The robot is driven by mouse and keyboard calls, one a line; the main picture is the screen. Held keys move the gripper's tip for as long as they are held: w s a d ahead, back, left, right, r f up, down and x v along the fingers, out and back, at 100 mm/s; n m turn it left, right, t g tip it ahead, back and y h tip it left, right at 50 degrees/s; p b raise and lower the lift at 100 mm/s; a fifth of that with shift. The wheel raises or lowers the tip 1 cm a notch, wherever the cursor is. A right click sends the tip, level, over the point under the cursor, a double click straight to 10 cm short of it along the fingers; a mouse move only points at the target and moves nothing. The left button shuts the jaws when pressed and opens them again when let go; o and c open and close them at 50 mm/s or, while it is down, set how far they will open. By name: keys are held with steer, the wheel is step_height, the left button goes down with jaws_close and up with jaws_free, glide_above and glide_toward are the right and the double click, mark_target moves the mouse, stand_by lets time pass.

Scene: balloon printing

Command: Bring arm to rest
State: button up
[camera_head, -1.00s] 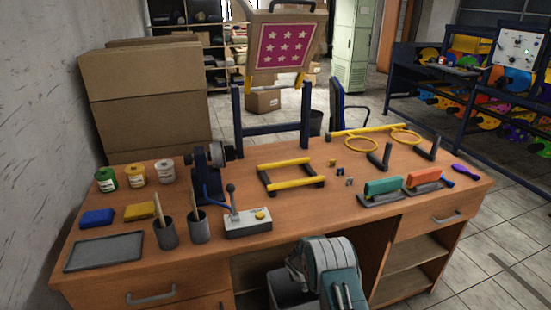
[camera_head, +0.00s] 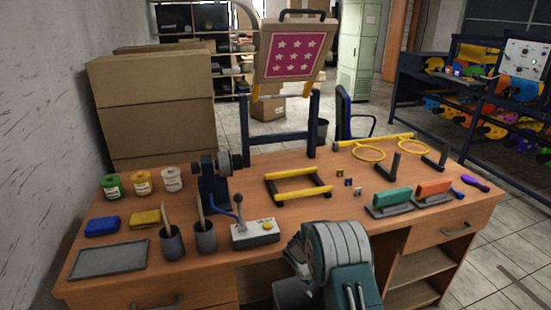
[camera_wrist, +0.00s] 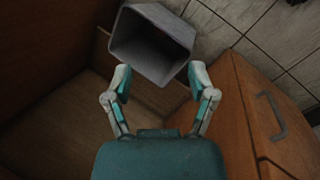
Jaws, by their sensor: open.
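My gripper (camera_wrist: 160,85) shows in the wrist view with its two teal and grey fingers spread apart and nothing between their tips. It points down in front of the desk's open lower part. A grey open-topped bin (camera_wrist: 187,42) lies beyond the fingertips, and no grip on it shows. In the head view a teal and grey part of my arm rises at the bottom middle, in front of the desk (camera_head: 110,255). My fingers cannot be seen there.
The desk carries paint jars (camera_head: 141,183), a control box (camera_head: 255,232), a yellow-barred frame (camera_head: 298,172) and squeegees (camera_head: 391,202). Wooden drawer fronts (camera_wrist: 282,125) stand close right of my gripper in the wrist view. Free tiled floor (camera_head: 500,275) shows at right.

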steer(key=shift+d, duration=0.1)
steer(key=s+d+r+m+t+y, duration=0.15)
steer(key=s+r, duration=0.25)
steer(key=r, duration=0.6)
steer(key=s+r+m, duration=0.2)
steer(key=s+r, duration=0.2)
steer(key=r, duration=0.6)
steer(key=s+d+r+m, duration=0.15)
steer(key=s+r, duration=0.25)
steer(key=r, duration=0.6)
steer(key=s+r+m+t+y, duration=0.1)
steer(key=s+r, duration=0.3)
steer(key=s, duration=0.8)
steer(key=s+r+m+t+y, duration=0.1)
steer(key=s+r+m+t, duration=0.1)
steer(key=s, duration=1.1)
step_height(320, 180, up, 2)
steer(key=shift+a+r+m, duration=0.2)
steer(key=shift+a+m, duration=0.05)
steer(key=shift+m, duration=0.55)
steer(key=shift+y, duration=0.25)
